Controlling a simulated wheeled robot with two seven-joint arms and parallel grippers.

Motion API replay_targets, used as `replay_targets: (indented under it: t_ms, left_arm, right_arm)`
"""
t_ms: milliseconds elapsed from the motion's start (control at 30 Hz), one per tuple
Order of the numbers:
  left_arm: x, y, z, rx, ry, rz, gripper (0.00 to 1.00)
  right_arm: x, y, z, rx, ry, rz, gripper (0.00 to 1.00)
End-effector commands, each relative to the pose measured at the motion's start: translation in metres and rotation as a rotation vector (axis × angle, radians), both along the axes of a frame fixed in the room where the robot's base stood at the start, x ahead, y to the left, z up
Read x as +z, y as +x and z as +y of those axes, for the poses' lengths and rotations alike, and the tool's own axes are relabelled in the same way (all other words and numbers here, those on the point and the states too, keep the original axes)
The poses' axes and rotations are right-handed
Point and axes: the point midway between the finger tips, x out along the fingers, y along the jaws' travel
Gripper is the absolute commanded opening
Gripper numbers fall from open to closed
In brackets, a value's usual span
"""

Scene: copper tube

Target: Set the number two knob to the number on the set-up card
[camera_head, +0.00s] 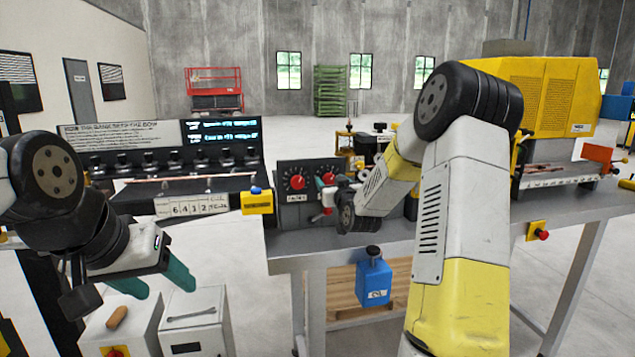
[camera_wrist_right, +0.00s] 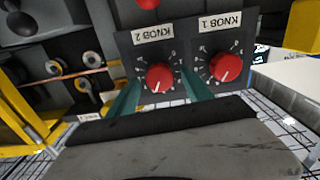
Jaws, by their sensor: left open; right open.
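Knob 2 (camera_wrist_right: 159,78) is a red dial under a label reading KNOB 2, upside down in the right wrist view. Its white pointer line shows, but the number it marks is too small to read. Knob 1 (camera_wrist_right: 225,67) is the red dial beside it. In the head view, knob 1 (camera_head: 297,182) is left of knob 2 (camera_head: 329,179). My right gripper (camera_wrist_right: 160,91) is open, its teal fingers on either side of knob 2; contact cannot be told. A white card (camera_head: 190,205) appears to read 6 4 1 2. My left gripper (camera_head: 165,288) is open and empty.
The dark knob panel (camera_head: 284,215) stands on the grey bench (camera_head: 290,250). A yellow box with a blue button (camera_head: 257,201) is left of it. White cabinets (camera_head: 193,305) stand below my left gripper.

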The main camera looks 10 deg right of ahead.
Motion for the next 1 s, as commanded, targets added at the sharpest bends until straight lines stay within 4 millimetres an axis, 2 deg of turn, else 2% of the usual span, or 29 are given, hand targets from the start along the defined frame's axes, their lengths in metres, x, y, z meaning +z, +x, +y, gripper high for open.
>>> replay_targets:
  t_ms: [200, 433, 467, 700, 767, 1000]
  left_arm:
    - [0.000, 0.000, 0.000, 0.000, 0.000, 0.000, 0.59]
    - [0.000, 0.000, 0.000, 0.000, 0.000, 0.000, 0.59]
    - [0.000, 0.000, 0.000, 0.000, 0.000, 0.000, 0.59]
    - [0.000, 0.000, 0.000, 0.000, 0.000, 0.000, 0.59]
    - [0.000, 0.000, 0.000, 0.000, 0.000, 0.000, 0.59]
    - [0.000, 0.000, 0.000, 0.000, 0.000, 0.000, 0.59]
  right_arm:
    - [0.000, 0.017, 0.001, 0.001, -0.001, 0.000, 0.59]
    - [0.000, 0.018, 0.001, 0.000, -0.001, 0.000, 0.59]
    - [0.000, 0.018, 0.001, 0.000, -0.001, 0.000, 0.57]
    - [0.000, 0.017, 0.001, 0.000, -0.001, 0.000, 0.10]
    - [0.000, 0.017, 0.001, 0.000, 0.000, 0.000, 0.00]
    - [0.000, 0.017, 0.002, 0.001, -0.019, -0.001, 0.00]
